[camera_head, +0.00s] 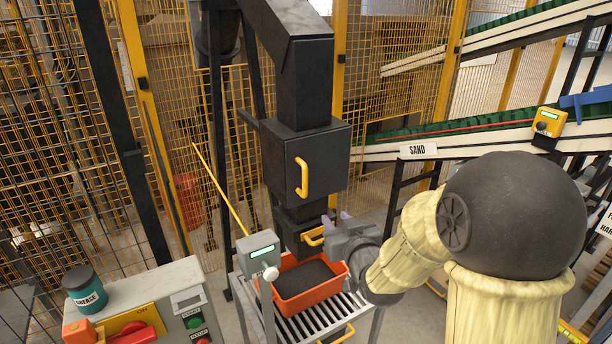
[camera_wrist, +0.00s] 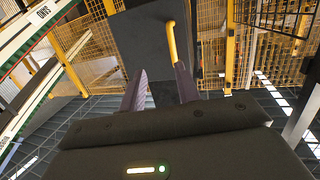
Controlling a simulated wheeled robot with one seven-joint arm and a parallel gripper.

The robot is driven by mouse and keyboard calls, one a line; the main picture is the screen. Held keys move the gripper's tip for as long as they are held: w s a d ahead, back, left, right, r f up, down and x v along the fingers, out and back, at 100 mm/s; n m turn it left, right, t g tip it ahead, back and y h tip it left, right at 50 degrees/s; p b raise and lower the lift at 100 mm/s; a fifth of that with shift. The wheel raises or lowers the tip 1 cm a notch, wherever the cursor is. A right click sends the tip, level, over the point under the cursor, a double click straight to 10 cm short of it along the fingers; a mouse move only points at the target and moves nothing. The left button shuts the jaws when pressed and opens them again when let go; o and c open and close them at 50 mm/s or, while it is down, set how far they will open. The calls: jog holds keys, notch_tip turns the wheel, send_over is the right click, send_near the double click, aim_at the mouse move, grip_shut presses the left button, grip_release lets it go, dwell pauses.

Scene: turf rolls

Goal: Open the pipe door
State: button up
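The pipe door is the front of a dark box (camera_head: 325,160) on the dark vertical pipe, with an upright yellow handle (camera_head: 303,178). It looks closed. A smaller dark box below has its own yellow handle (camera_head: 315,236). My gripper (camera_head: 337,219) is close to the lower right of the door, near this lower handle. Its two fingers are apart with nothing between them. In the wrist view a dark panel (camera_wrist: 137,42) with a yellow handle (camera_wrist: 172,43) lies beyond the open fingertips (camera_wrist: 160,72); the handle is by the right-hand finger, and contact cannot be told.
An orange bin (camera_head: 290,303) of dark material stands on a roller stand below the pipe. A grey display box (camera_head: 258,252) and a control panel with a grease jar (camera_head: 85,290) are at left. Yellow mesh fencing is behind; a sand conveyor (camera_head: 480,140) is at right.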

aim_at(306, 176)
jog(key=shift+w+a+r+n+t+y, duration=0.1)
jog(key=shift+a+r+n+t+y, duration=0.2)
jog(key=shift+a+r+t+y, duration=0.55)
jog(key=shift+r+g, duration=0.25)
jog(key=shift+r, duration=0.05)
jog(key=p+x, duration=0.7)
jog(key=x, duration=0.9)
jog(key=shift+w+p, duration=0.3)
jog(key=shift+w, duration=0.1)
jog(key=shift+w+a+f, duration=0.15)
jog(key=shift+w+a, duration=0.05)
jog(key=shift+w, duration=0.15)
jog(key=shift+c, duration=0.2)
grip_shut()
